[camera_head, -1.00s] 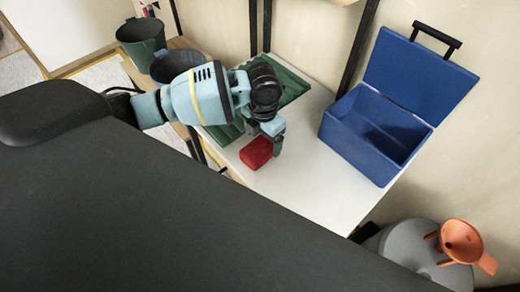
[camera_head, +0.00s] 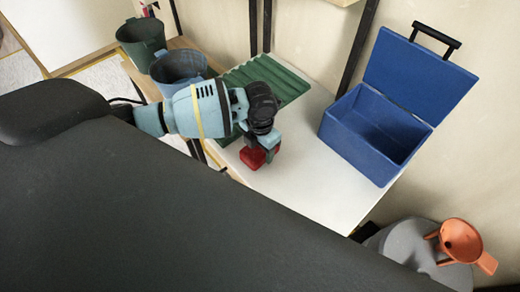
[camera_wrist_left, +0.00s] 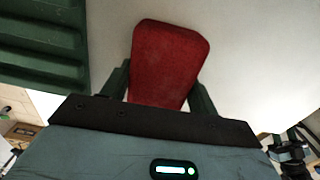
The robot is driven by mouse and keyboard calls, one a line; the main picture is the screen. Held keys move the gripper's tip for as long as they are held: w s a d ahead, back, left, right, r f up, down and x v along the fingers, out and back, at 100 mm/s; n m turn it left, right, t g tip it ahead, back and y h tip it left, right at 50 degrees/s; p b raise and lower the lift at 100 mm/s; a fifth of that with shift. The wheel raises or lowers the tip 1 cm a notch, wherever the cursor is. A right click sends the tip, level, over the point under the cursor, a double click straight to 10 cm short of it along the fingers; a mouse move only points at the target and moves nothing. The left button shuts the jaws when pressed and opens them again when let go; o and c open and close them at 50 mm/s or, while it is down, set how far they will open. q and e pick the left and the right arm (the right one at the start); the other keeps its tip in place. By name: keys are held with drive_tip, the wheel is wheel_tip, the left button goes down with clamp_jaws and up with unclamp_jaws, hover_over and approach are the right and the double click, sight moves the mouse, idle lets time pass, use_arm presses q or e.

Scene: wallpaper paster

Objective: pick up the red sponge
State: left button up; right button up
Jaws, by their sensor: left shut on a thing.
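The red sponge (camera_head: 252,158) is at the left part of the white table, under my left gripper (camera_head: 261,152) in the head view. In the left wrist view, the red sponge (camera_wrist_left: 168,62) sits between the two dark green fingers of my left gripper (camera_wrist_left: 160,85), which is shut on its sides. The sponge's near end is hidden by the gripper body. I cannot tell whether the sponge is touching the table. My right gripper is not in view.
An open blue box (camera_head: 368,135) stands at the right of the white table (camera_head: 310,185). A green ridged tray (camera_head: 285,82) lies behind my gripper. Blue (camera_head: 178,68) and green (camera_head: 142,42) buckets stand at the left. An orange funnel (camera_head: 461,241) rests on a grey drum (camera_head: 408,246).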

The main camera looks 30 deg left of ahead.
use_arm(q)
drive_tip(key=shift+r, duration=0.2)
drive_tip(key=shift+r, duration=0.25)
drive_tip(key=r, duration=0.3)
drive_tip(key=shift+s, duration=0.2)
drive_tip(key=s, duration=1)
drive_tip(key=s+r, duration=0.1)
drive_tip(key=s, duration=0.4)
drive_tip(key=shift+s+r+p, duration=0.1)
drive_tip(key=shift+s+p, duration=0.2)
drive_tip(key=shift+s, duration=0.05)
